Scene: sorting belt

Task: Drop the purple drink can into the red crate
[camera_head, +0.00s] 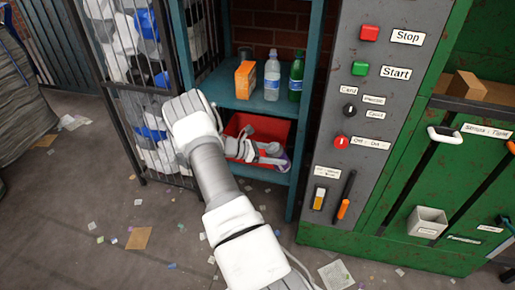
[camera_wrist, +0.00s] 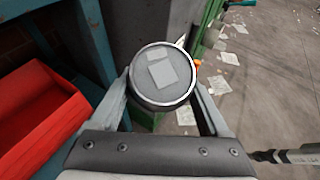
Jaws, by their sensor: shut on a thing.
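My gripper (camera_head: 270,153) is in front of the lower shelf and overlaps the red crate (camera_head: 262,127) in the head view. It is shut on the purple drink can (camera_head: 284,165), of which only a small purple part shows there. In the wrist view the can's grey round top (camera_wrist: 163,77) sits between the two fingers of my gripper (camera_wrist: 160,98). The red crate (camera_wrist: 40,115) lies to the left of the can there, with a gap between them. The crate's floor is mostly hidden.
The teal shelf (camera_head: 251,102) above the crate holds an orange carton (camera_head: 245,80), a clear bottle (camera_head: 272,76) and a green bottle (camera_head: 296,76). The grey control panel (camera_head: 367,130) stands to the right. A wire cage (camera_head: 130,60) stands left. Litter covers the floor.

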